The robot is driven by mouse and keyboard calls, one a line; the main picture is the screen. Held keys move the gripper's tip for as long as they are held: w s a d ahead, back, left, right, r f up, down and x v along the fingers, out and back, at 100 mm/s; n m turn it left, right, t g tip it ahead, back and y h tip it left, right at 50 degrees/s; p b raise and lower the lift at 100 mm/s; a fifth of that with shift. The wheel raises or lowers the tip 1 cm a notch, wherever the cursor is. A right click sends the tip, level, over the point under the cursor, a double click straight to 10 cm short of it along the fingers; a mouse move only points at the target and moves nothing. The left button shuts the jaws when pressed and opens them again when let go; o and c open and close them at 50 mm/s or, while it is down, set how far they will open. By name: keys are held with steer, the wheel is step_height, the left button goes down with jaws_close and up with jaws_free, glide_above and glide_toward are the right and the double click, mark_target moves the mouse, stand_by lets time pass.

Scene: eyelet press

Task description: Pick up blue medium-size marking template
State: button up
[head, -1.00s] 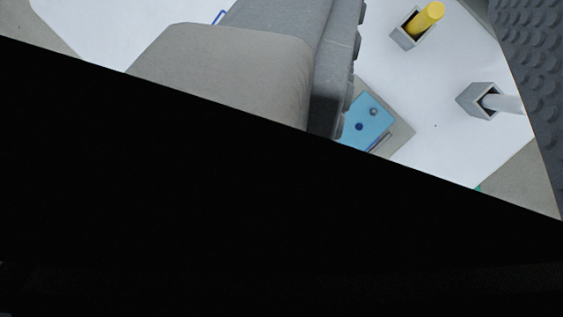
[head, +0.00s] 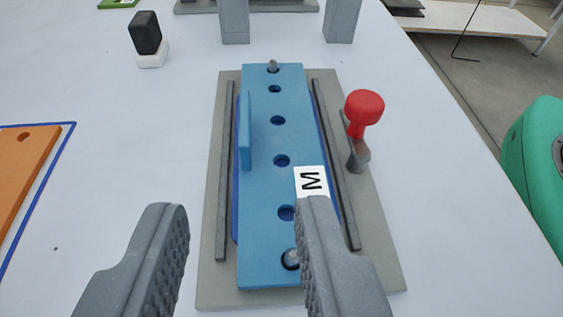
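The blue marking template (head: 262,200) lies lengthwise on a grey base plate (head: 215,275) in the middle of the head view. It has a row of round holes, a white label with the letter M and an upright blue fin (head: 246,130) on its left side. A pin shows at its far end and another at its near end. My gripper (head: 245,235) is open, its two ribbed grey fingers apart at the bottom of the view. The right finger overlaps the template's near right edge in the picture; I cannot tell the height between them. Nothing is between the fingertips in their grip.
A red-knobbed lever (head: 364,108) stands on the base plate's right side. Dark rails flank the template. An orange plate (head: 20,175) lies left inside a blue outline. A black-and-white object (head: 147,40) and grey posts (head: 235,22) stand behind. A green rounded object (head: 535,150) is at right.

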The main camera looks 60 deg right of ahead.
steer(key=b, duration=0.1)
glide_toward(244, 106)
steer(key=x, duration=0.4)
steer(key=shift+s, duration=0.25)
steer(key=shift+b+x, duration=0.9)
steer(key=shift+x, duration=1.95)
steer(key=shift+w+a, duration=0.1)
steer(key=shift+w, duration=0.05)
steer(key=shift+c, duration=0.3)
jaws_close()
